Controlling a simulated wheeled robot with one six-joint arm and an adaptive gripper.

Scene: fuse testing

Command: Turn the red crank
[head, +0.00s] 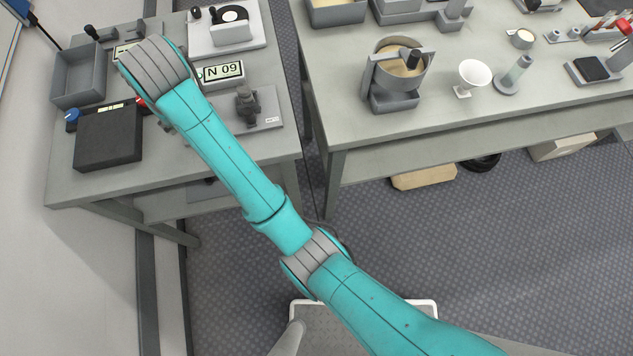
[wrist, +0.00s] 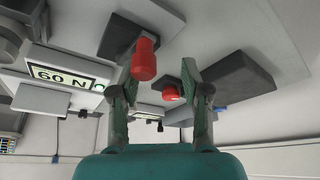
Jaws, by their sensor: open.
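My gripper (wrist: 158,82) is open in the wrist view, with one finger on each side of the picture's middle. A red cylindrical handle (wrist: 145,60) shows between the fingers, closer to the left one, beside a dark block. A smaller red knob (wrist: 171,93) lies between the fingers farther down. I cannot tell whether either red part touches a finger, or which one is the crank's grip. In the head view a bit of red (head: 141,101) shows at the edge of my arm, which hides the gripper and most of that spot.
A black box (head: 108,138) and a blue knob (head: 72,115) are left of my arm. A grey tray (head: 80,78) stands behind them. The N 09 sign (head: 222,72) and a dark device (head: 247,105) are to the right. Another table (head: 440,120) stands across a gap.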

